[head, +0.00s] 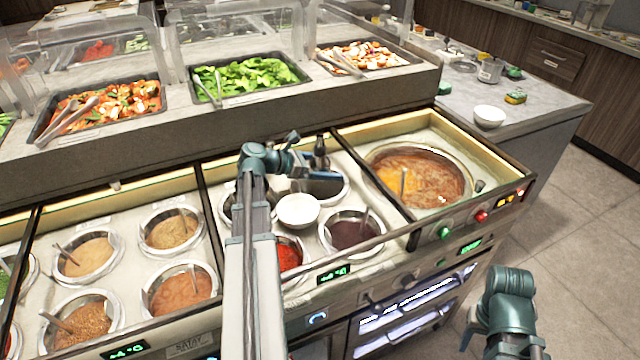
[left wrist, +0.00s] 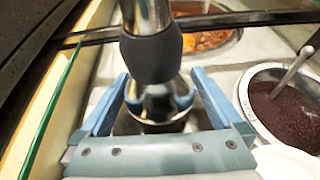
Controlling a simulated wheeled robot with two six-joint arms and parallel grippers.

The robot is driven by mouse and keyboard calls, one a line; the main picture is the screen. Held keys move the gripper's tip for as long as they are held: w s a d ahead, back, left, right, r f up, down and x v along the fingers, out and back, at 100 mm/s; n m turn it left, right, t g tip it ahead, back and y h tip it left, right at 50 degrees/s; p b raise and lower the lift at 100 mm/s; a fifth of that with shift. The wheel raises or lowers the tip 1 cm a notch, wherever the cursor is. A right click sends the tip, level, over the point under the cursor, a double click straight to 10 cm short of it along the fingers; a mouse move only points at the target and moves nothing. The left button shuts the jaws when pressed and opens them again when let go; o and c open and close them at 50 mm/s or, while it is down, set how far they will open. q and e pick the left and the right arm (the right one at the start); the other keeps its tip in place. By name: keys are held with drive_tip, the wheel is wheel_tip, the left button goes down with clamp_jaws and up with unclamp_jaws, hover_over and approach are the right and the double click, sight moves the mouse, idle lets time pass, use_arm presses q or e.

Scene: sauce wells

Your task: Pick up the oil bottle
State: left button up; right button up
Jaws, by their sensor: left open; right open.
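The oil bottle (head: 320,150) is a dark, slim bottle standing at the back of the sauce counter, behind the white bowl. In the left wrist view its dark neck collar (left wrist: 152,56) and shiny metallic body fill the middle. My left gripper (head: 318,176) is at the bottle. In the left wrist view its blue fingers (left wrist: 158,100) are open, one on each side of the bottle, with visible gaps. The bottle's lower part is partly hidden by the gripper. My right arm shows at the lower right of the head view, but its fingers are out of sight.
A white bowl (head: 298,210) sits just in front of the gripper. A dark sauce well (head: 353,231) and a red sauce well (head: 289,257) are near it. A large soup pot (head: 417,176) lies to the right. The raised salad counter (head: 300,108) stands behind.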

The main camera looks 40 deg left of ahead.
use_arm(q)
drive_tip(key=shift+w+d+f, duration=0.15)
drive_tip(key=shift+w+f, duration=0.05)
drive_tip(key=shift+w, duration=0.1)
clamp_jaws()
drive_tip(key=shift+r, duration=0.25)
idle(0.4)
